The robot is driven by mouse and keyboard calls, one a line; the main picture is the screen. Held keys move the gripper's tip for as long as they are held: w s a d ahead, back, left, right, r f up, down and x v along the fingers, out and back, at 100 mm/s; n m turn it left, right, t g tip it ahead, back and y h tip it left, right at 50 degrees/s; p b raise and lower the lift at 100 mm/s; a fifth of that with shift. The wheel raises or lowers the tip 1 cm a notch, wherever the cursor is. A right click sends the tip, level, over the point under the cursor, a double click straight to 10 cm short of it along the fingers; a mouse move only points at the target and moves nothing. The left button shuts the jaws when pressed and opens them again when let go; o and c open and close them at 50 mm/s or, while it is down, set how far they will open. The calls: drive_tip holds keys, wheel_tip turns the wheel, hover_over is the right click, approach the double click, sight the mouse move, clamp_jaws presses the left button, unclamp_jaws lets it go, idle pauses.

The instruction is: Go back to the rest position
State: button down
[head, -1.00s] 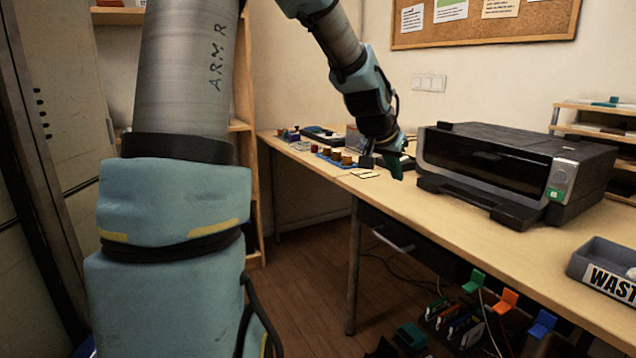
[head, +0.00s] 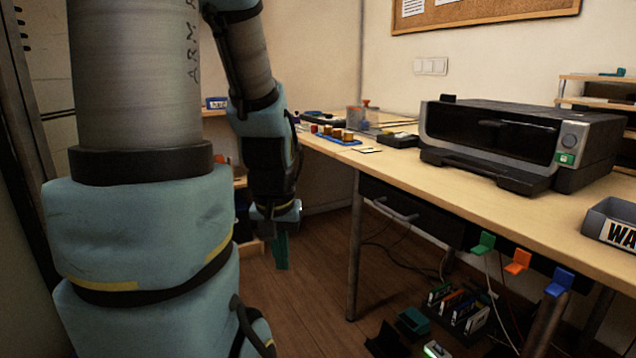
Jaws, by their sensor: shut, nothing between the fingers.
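My gripper (head: 281,252) has green fingers and hangs pointing down in the head view. It is left of the desk's front edge, over the wooden floor. Its fingers are together and nothing shows between them. My arm links fill the left of the view and hide part of what stands behind them.
The desk (head: 481,203) runs along the right wall with a black printer-like machine (head: 490,140) and a blue tray (head: 338,139) of small parts. Coloured hooks (head: 517,262) line its front edge. A rack of cards (head: 460,306) stands below. Floor (head: 318,270) left of the desk is free.

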wheel_tip(320, 180, down, 10)
drive_tip(key=b, duration=0.8)
wheel_tip(320, 180, up, 38)
drive_tip(key=p, duration=3.8)
drive_tip(key=shift+s+r+g+p, duration=0.2)
drive_tip(key=shift+s+g+p, duration=0.15)
drive_tip(key=shift+s, duration=0.1)
